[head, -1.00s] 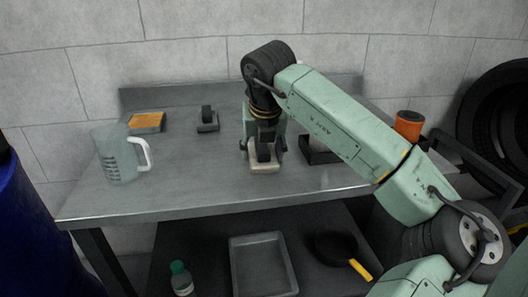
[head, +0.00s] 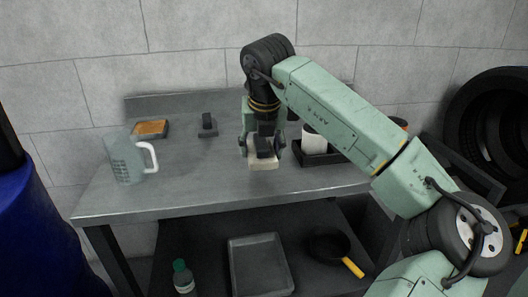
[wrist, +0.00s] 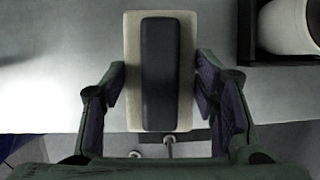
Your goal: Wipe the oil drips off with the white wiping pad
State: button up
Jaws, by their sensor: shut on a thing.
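The white wiping pad (head: 262,164) is a pale rectangular block with a dark handle (wrist: 160,75) along its top. The pad is level, at or just above the front middle of the grey metal table (head: 200,195). I cannot tell whether its underside touches the table. I see no clear oil drips in either view; the pad and arm hide part of the tabletop.
A clear jug (head: 125,160) with a white handle stands at the left. An orange-topped block (head: 151,129) and a small dark block (head: 208,125) lie behind. A black tray (head: 322,158) holding a white cylinder (head: 314,141) is just right of the pad. Tabletop left of the pad is clear.

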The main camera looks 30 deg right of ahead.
jog(key=shift+r+p, duration=1)
jog(key=shift+r, duration=0.8)
jog(key=shift+s+d, duration=0.1)
